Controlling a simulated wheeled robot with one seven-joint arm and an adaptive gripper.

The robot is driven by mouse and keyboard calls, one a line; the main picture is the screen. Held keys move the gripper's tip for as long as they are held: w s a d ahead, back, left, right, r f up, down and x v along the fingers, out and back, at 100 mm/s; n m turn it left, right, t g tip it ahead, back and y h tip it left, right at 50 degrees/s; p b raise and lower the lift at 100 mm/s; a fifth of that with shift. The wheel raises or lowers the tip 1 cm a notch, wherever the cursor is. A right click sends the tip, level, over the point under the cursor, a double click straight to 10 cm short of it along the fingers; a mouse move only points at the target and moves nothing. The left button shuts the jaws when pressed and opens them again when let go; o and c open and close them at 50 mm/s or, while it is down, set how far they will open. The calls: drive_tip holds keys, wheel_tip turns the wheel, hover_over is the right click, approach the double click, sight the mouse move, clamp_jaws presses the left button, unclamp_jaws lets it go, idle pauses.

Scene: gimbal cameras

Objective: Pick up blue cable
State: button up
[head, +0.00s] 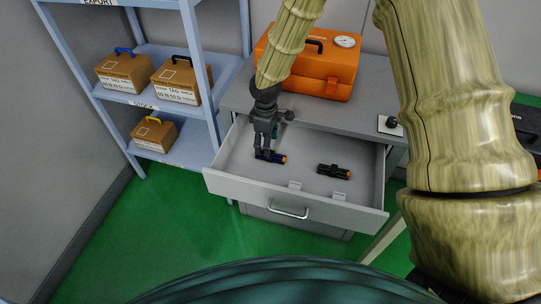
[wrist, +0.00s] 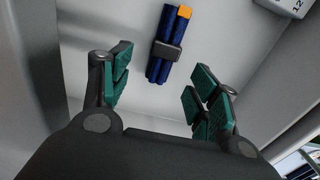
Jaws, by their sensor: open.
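The blue cable (wrist: 168,48) lies on the drawer floor as a short bundle with a dark band round its middle and an orange end. In the head view the blue cable (head: 270,157) shows partly, just below my gripper (head: 264,148). My gripper (wrist: 157,95) is open in the wrist view, with green pads on both fingers. The cable lies ahead of the gap between the fingertips, and no finger visibly touches it. The lower end of the cable shows free in the wrist view.
The open drawer (head: 250,190) has walls close around my gripper. A black cable bundle (head: 334,170) with an orange end lies to the right in it. An orange case (head: 310,62) stands on the cabinet top behind. A shelf with boxes (head: 123,72) stands at left.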

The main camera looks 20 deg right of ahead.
drive_tip(key=shift+s+f+p, duration=0.15)
drive_tip(key=shift+f+p, duration=0.35)
drive_tip(key=shift+f, duration=2.1)
drive_tip(key=c, duration=1.1)
